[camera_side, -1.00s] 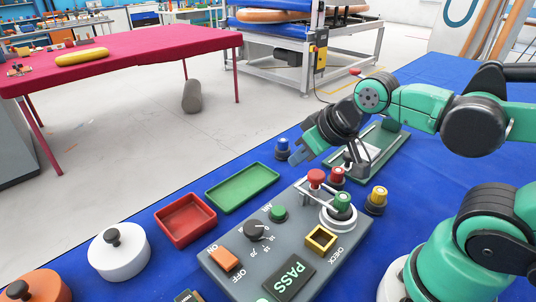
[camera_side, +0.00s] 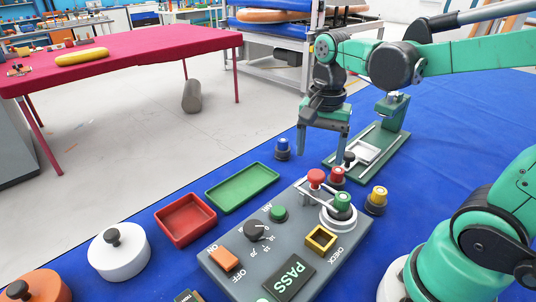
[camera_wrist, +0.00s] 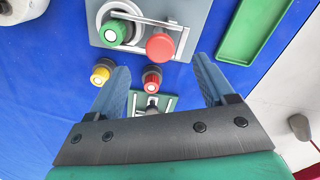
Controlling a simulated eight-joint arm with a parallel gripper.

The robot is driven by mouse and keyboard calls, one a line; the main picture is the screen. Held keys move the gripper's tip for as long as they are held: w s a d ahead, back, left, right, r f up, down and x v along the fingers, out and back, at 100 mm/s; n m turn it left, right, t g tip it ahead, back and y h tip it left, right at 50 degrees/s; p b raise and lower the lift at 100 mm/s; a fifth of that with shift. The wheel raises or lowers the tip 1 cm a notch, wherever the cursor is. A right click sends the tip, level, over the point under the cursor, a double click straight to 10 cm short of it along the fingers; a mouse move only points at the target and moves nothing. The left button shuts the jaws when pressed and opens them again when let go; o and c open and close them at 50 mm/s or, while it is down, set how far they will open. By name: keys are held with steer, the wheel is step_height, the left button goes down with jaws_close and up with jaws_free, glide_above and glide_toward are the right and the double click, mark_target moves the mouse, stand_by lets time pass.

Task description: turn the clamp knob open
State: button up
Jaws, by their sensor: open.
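The red clamp knob (camera_side: 316,176) stands upright at one end of a pale clamp bar on the grey test box (camera_side: 215,262). A green-capped valve (camera_side: 342,202) sits in the round white seat beside it. In the wrist view the red knob (camera_wrist: 160,46) is just beyond the fingertips and the green cap (camera_wrist: 117,32) is to its left. My gripper (camera_side: 324,156) points down above and behind the box, apart from the knob. Its two blue-grey fingers are wide open with nothing held between them, as the wrist view (camera_wrist: 160,68) also shows.
A loose red-capped valve (camera_side: 338,175) stands close beside the box. A yellow-capped one (camera_side: 376,200) and a blue-capped one (camera_side: 282,149) stand nearby. A green press stand (camera_side: 390,135) is behind. Green (camera_side: 242,187) and red (camera_side: 160,221) trays lie left.

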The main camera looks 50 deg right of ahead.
mark_target(317, 173)
steer(key=shift+f, duration=2.4)
jaws_close()
